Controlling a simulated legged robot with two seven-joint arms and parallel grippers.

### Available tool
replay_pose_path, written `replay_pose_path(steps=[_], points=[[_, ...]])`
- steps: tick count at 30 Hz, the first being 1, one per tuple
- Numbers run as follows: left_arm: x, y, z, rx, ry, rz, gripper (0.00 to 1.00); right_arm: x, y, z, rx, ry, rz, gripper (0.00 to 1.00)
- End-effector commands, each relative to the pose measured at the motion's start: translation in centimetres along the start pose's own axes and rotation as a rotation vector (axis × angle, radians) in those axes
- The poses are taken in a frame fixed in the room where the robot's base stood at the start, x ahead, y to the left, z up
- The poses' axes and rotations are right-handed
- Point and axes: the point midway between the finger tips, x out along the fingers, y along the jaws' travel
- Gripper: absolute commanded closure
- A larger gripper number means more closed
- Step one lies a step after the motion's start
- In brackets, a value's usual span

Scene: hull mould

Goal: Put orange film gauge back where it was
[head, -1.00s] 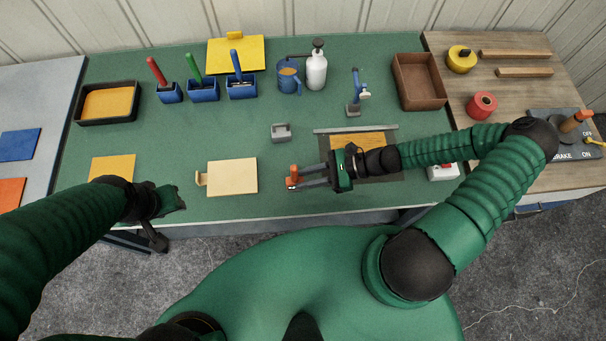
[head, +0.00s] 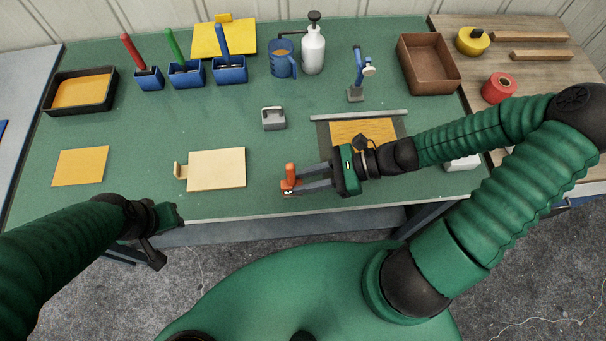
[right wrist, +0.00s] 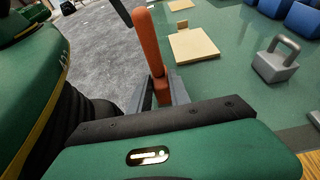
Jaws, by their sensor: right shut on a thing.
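The orange film gauge (head: 290,176) is in my right gripper (head: 291,187), with its orange handle upright. It is above the front part of the green table, right of the cream board. In the right wrist view the orange handle (right wrist: 149,42) rises between the fingers; its lower end is partly hidden by my gripper. My left gripper (head: 165,216) is at the table's front edge, left of the cream board, away from the gauge; its jaw opening is unclear. The gauge's former place is not marked in these views.
The cream board (head: 217,169) lies left of the gauge, and a grey block with a handle (head: 273,119) stands behind it. A wood-coloured sheet on a dark mat (head: 392,153) lies under my right forearm. Red, green and blue tools in blue holders (head: 186,76) stand at the back.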

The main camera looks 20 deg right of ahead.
Motion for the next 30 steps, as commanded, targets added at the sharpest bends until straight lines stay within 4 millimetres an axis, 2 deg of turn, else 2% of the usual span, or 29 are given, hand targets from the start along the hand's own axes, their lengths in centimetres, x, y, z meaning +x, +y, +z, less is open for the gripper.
replay_pose_path(steps=[3, 7, 15, 23, 24, 28, 30], points=[[-0.4, 0.0, -0.2, 0.000, 0.003, 0.000, 0.64, -0.1, -3.1, 0.1, -0.004, -0.001, 0.002, 1.00], [-0.4, 0.0, -0.2, 0.000, 0.002, 0.000, 0.64, -0.2, -5.0, -0.2, -0.001, -0.002, 0.002, 1.00], [0.2, 0.0, 0.0, 0.000, 0.002, 0.000, 0.64, 1.2, -5.1, -3.5, 0.000, -0.001, 0.002, 1.00], [0.2, 0.0, 0.0, 0.000, 0.002, 0.000, 0.64, 1.2, -5.2, -3.7, 0.000, -0.001, 0.002, 1.00], [0.2, 0.0, 0.0, 0.000, 0.002, 0.000, 0.64, 1.2, -5.2, -3.7, 0.000, 0.000, 0.001, 0.73], [0.2, 0.0, 0.0, 0.000, 0.002, 0.000, 0.64, 1.2, -5.2, -3.6, 0.000, 0.000, 0.001, 0.56], [0.2, 0.0, 0.0, 0.000, 0.002, 0.000, 0.64, 1.2, -5.2, -3.6, 0.000, 0.000, 0.001, 0.55]])
